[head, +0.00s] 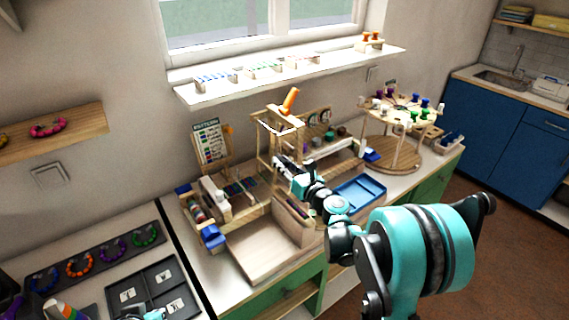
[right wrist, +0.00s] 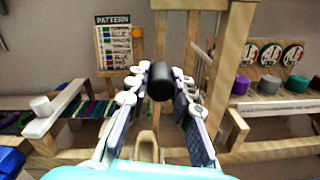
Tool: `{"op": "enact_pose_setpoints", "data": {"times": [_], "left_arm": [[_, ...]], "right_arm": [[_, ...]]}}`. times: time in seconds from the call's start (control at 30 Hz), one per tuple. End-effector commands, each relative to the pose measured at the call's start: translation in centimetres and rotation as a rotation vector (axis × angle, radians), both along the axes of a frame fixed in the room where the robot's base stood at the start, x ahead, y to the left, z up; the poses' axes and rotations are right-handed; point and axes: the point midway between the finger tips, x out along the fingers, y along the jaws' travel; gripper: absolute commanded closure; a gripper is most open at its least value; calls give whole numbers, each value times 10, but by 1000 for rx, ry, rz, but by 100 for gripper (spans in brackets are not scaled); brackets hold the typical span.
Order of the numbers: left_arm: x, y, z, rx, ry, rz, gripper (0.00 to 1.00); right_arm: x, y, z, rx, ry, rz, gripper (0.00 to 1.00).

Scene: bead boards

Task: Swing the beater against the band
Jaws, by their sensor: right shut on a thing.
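My right gripper (head: 288,165) reaches in from the right to the wooden loom frame (head: 262,150). In the right wrist view its fingers (right wrist: 160,95) are closed around a black cylindrical grip (right wrist: 160,82), which appears to be the beater's handle. The rest of the beater is hard to make out behind the gripper. The band's coloured threads (head: 240,187) stretch across the loom at left; they also show in the right wrist view (right wrist: 95,108). Whether the beater touches the band cannot be seen. A teal and black part at the bottom edge seems to be my left gripper (head: 152,314); its fingers are unclear.
A pattern card (right wrist: 119,46) stands behind the loom. A blue tray (head: 360,194) lies to the right of it, and a round wooden stand with coloured pegs (head: 390,163) stands further right. A dark compartment tray (head: 150,290) is at lower left. Wooden posts (right wrist: 230,65) rise close beside the right gripper.

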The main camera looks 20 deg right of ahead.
Motion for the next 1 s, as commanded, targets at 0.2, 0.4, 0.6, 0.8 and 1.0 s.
{"op": "enact_pose_setpoints", "data": {"times": [0.2,0.4,0.6,0.8,1.0], "left_arm": [[0,0,1,0,0,0,100],[0,0,1,0,0,0,100],[0,0,1,0,0,0,100],[0,0,1,0,0,0,100],[0,0,1,0,0,0,100]], "right_arm": [[-5,14,3,180,65,-2,100],[-6,18,4,225,81,-2,100],[-7,19,3,223,81,0,73],[-7,18,3,221,81,0,56],[-8,17,3,221,80,-2,56]]}}
